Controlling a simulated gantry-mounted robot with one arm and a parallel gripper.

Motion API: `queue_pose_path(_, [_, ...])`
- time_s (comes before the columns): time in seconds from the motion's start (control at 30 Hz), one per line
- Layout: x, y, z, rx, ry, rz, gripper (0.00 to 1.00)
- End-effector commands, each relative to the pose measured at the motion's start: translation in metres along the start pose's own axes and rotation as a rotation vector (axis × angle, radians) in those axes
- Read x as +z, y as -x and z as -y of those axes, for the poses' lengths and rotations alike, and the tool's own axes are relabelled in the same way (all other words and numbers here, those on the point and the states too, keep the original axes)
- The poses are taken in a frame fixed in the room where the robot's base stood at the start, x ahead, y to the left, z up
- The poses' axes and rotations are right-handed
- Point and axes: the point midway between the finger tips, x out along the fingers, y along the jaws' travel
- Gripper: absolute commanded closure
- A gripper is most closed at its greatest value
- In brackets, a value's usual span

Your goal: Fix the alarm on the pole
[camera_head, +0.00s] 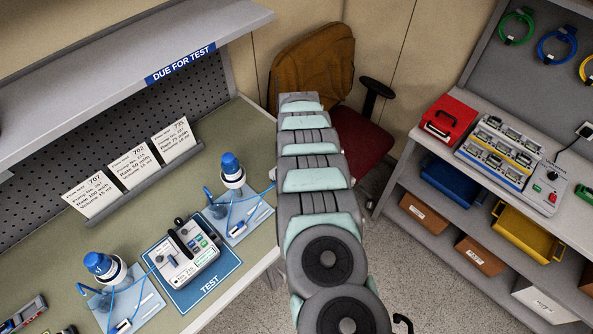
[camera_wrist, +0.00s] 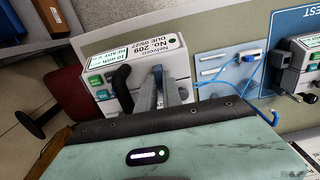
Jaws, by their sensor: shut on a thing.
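A white-and-grey pump (camera_wrist: 132,68) labelled No. 209, DUE 05/27, shows in the wrist view with green-lit keys and a screen that seems to read READY. A black curved handle (camera_wrist: 121,84) stands on its near side. My gripper (camera_wrist: 164,88) is shut on this pump, with its grey fingers at the near edge. The grip point is partly hidden by my wrist. In the head view my arm hides the gripper. Another pump (camera_head: 182,253) lies on the blue TEST mat (camera_head: 205,287); it shows partly in the wrist view (camera_wrist: 299,58). I see no pole.
Blue-capped bottles (camera_head: 232,170) (camera_head: 103,267) with blue tubing stand on trays beside the mat. Numbered cards (camera_head: 132,164) line the bench back under a DUE FOR TEST shelf (camera_head: 180,64). A chair (camera_head: 314,70) stands behind my arm. A shelf unit (camera_head: 436,200) with bins is at right.

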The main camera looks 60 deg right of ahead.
Motion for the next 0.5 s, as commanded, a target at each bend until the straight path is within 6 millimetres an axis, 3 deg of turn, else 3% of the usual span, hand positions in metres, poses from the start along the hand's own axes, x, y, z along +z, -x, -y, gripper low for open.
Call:
queue_pose_path(0.1, [-0.0001,-0.0002,0.0003,-0.001,-0.001,0.000,1.00])
queue_pose_path(0.13, [-0.0001,-0.0002,0.0003,-0.001,-0.001,0.000,0.88])
queue_pose_path(0.37, [0.0000,-0.0002,0.0001,0.000,0.000,0.000,0.69])
queue_pose_path(0.5, [0.0000,-0.0001,0.0000,0.000,0.000,0.000,0.68])
